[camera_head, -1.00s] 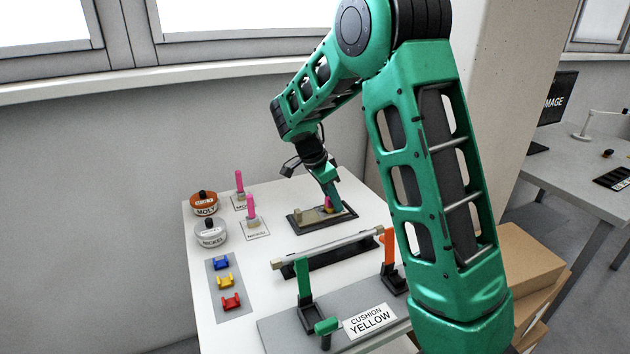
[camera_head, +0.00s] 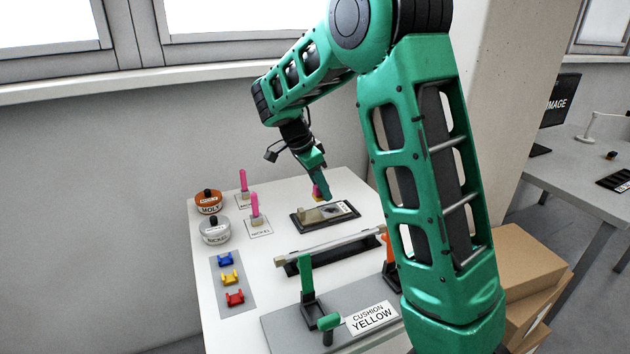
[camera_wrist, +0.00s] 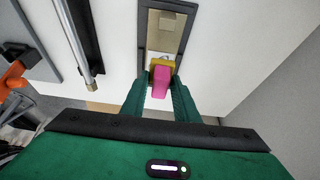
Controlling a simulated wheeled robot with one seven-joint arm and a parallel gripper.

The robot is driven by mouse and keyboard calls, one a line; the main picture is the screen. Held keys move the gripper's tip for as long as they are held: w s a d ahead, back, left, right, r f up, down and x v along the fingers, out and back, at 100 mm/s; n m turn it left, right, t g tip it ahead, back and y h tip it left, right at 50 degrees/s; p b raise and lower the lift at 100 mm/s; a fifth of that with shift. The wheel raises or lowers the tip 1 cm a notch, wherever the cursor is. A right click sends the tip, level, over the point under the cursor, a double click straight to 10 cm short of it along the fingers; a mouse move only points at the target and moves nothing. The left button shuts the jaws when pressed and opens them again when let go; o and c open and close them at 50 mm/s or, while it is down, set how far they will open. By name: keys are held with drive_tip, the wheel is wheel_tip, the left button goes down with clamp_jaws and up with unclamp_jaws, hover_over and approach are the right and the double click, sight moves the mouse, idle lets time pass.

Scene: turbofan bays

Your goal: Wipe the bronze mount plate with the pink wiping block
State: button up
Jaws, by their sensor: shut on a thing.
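My gripper (camera_head: 322,190) is shut on the pink wiping block (camera_wrist: 161,82), which also shows in part in the head view (camera_head: 316,192). A yellow part (camera_wrist: 160,64) sits at the block's far end, between the green fingers. The bronze mount plate (camera_head: 313,216) lies in a dark frame (camera_head: 298,222) on the white table. A dark smudge and a pale patch show on its right part. In the wrist view the plate (camera_wrist: 168,20) lies beyond the block. The block looks held above the frame's near end; I cannot tell the exact gap.
A silver rail (camera_head: 330,247) on supports stands in front of the plate. Two pink upright sticks (camera_head: 254,203) and the MOLY (camera_head: 208,202) and NICKEL (camera_head: 215,232) tins are at left. Blue, yellow and red clips (camera_head: 229,277) lie on a grey strip. Table between is clear.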

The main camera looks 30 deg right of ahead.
drive_tip(key=shift+r, duration=1.6)
